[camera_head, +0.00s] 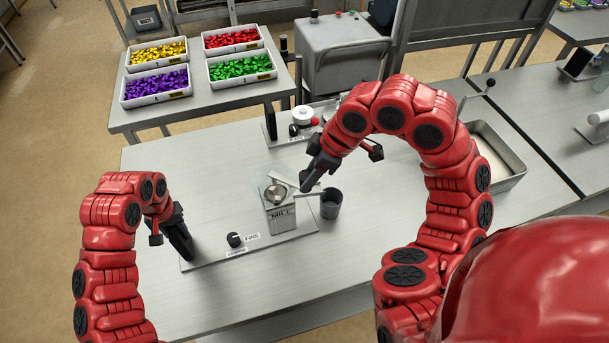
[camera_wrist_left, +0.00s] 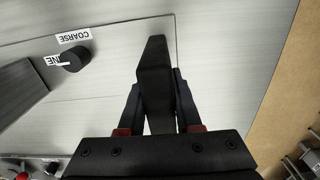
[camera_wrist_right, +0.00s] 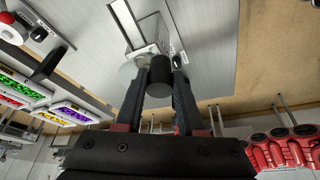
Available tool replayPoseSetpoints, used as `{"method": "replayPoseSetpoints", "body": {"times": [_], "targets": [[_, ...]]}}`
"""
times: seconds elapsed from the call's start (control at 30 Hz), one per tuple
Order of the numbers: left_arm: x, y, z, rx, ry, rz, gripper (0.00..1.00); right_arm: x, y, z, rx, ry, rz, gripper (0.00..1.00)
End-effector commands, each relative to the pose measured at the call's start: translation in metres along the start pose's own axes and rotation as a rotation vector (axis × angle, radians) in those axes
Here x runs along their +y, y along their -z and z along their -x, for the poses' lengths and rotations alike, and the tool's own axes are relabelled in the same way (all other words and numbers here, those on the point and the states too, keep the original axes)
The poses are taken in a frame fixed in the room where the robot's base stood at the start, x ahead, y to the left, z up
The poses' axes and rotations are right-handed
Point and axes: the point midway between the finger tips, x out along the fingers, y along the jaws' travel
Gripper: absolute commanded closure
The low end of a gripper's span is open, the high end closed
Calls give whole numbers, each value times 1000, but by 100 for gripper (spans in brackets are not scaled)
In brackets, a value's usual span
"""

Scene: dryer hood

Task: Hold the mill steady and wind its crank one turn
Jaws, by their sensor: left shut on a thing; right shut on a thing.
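The mill (camera_head: 281,219) is a grey box with a round top, standing upright on a flat base plate (camera_head: 290,243). My left gripper (camera_head: 183,238) is shut on a dark upright grip at the plate's left end; the left wrist view shows this black grip (camera_wrist_left: 153,82) between the fingers. My right gripper (camera_head: 305,187) is above and right of the mill top. It is shut on a black cylindrical knob (camera_wrist_right: 160,76), seen between its fingertips in the right wrist view. The fingers partly hide the crank. A dark cup (camera_head: 331,204) stands right of the mill.
A black dial (camera_head: 234,240) with FINE and COARSE labels is on the plate, left of the mill. A device with a dial and red knob (camera_head: 303,119) stands behind. A metal tray (camera_head: 508,170) is at the right. A side table holds bins of coloured pieces (camera_head: 157,87).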

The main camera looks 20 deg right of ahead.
Motion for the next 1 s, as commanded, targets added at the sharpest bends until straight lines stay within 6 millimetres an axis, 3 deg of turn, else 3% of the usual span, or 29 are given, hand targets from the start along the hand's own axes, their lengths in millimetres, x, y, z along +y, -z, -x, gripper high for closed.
{"method": "replayPoseSetpoints", "body": {"times": [0.9, 0.93, 1.0], "targets": [[0, -1, 0, -2, 0, -2, 100, 0, 0, 0, 1, 0, -1, 100], [0, -1, 0, -2, 0, -2, 100, 0, 0, 0, 1, 0, -1, 57], [0, -1, 0, -3, 0, -2, 100, 0, 0, 0, 1, 0, -1, 44]]}}
